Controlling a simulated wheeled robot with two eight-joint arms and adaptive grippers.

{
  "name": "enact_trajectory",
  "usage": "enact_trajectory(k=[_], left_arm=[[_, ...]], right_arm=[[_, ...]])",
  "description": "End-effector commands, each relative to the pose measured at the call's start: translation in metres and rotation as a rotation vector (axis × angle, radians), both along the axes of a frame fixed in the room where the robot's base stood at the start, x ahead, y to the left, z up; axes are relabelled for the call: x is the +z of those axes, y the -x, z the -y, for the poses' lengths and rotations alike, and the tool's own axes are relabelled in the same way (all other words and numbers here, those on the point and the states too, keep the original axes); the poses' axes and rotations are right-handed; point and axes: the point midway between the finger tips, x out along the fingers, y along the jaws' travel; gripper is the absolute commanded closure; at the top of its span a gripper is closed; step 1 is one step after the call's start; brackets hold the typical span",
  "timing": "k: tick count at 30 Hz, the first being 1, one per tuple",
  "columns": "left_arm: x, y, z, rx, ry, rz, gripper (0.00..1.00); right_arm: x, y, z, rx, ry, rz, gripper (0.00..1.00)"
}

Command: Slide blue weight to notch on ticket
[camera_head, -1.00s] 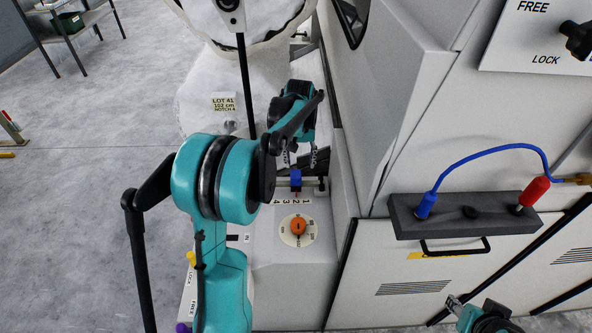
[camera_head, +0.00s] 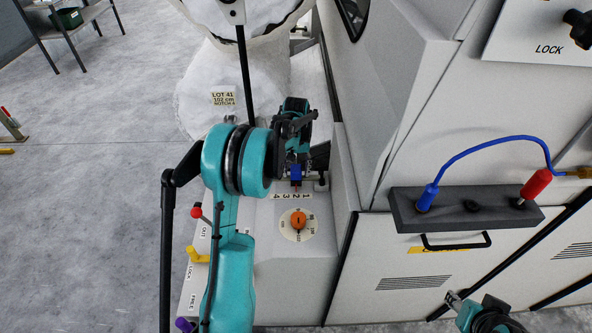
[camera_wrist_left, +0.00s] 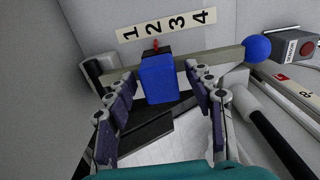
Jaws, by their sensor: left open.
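The blue weight (camera_wrist_left: 158,80) sits on a metal bar (camera_wrist_left: 228,58) in the left wrist view. Its red pointer is by the 2 on the number strip (camera_wrist_left: 165,25), which reads 1 to 4. My left gripper (camera_wrist_left: 160,90) is open, with one finger on each side of the weight; contact cannot be told. In the head view the weight (camera_head: 295,173) shows just below that gripper (camera_head: 296,155). The ticket (camera_head: 223,98) hangs on the white bag and reads lot 41, 102 cm, apparently notch 4.
A blue ball (camera_wrist_left: 257,48) ends the bar. An orange dial (camera_head: 298,220) sits on the white housing below the scale. Red (camera_head: 196,212) and yellow (camera_head: 196,255) knobs stand beside my left arm. The machine wall (camera_head: 385,100) rises close on the right.

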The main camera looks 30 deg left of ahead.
Motion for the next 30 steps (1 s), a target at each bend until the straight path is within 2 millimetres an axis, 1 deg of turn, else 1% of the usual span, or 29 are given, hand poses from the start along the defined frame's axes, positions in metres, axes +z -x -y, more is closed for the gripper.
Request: enact_trajectory(k=[3,4,5,6,8,9,10,13,15,17,21,24,27,30], left_arm=[[0.000,0.000,0.000,0.000,0.000,0.000,0.47],[0.000,0.000,0.000,0.000,0.000,0.000,0.52],[0.000,0.000,0.000,0.000,0.000,0.000,0.60],[0.001,0.000,0.000,0.000,0.000,0.000,0.70],[0.001,0.000,0.000,0.000,0.000,0.000,0.86],[0.001,0.000,0.000,0.000,0.000,0.000,0.97],[0.001,0.000,0.000,0.000,0.000,0.000,1.00],[0.000,0.000,0.000,0.000,0.000,0.000,1.00],[0.000,0.002,-0.004,0.001,0.000,0.000,1.00],[0.000,0.007,-0.012,0.003,-0.001,-0.001,1.00],[0.000,0.024,-0.040,0.005,-0.001,-0.001,1.00],[0.000,0.033,-0.055,0.004,-0.001,-0.001,1.00],[0.000,0.038,-0.063,0.003,-0.001,-0.001,1.00],[0.001,0.040,-0.065,0.002,-0.002,-0.001,1.00]], right_arm=[[0.000,0.000,0.000,0.000,0.000,0.000,0.60],[0.000,0.000,0.000,0.000,0.000,0.000,0.60],[0.000,0.000,0.000,0.000,0.000,0.000,0.60],[0.000,0.000,0.000,0.000,0.000,0.000,0.60],[0.000,0.000,0.000,0.000,0.000,0.000,0.60],[0.000,0.000,0.000,0.000,0.000,0.000,0.60],[0.000,0.000,0.000,0.000,0.000,0.000,0.60],[0.000,0.000,0.000,0.000,0.000,0.000,0.60],[0.000,0.000,0.000,0.000,0.000,0.000,0.60],[-0.001,0.000,0.000,0.000,0.000,0.000,0.60],[-0.003,0.000,0.000,0.000,0.000,0.000,0.60],[-0.003,0.000,0.000,0.000,0.000,0.000,0.60],[-0.004,0.000,0.000,0.000,0.000,0.000,0.60],[-0.004,0.000,0.000,0.000,0.000,0.000,0.60]])
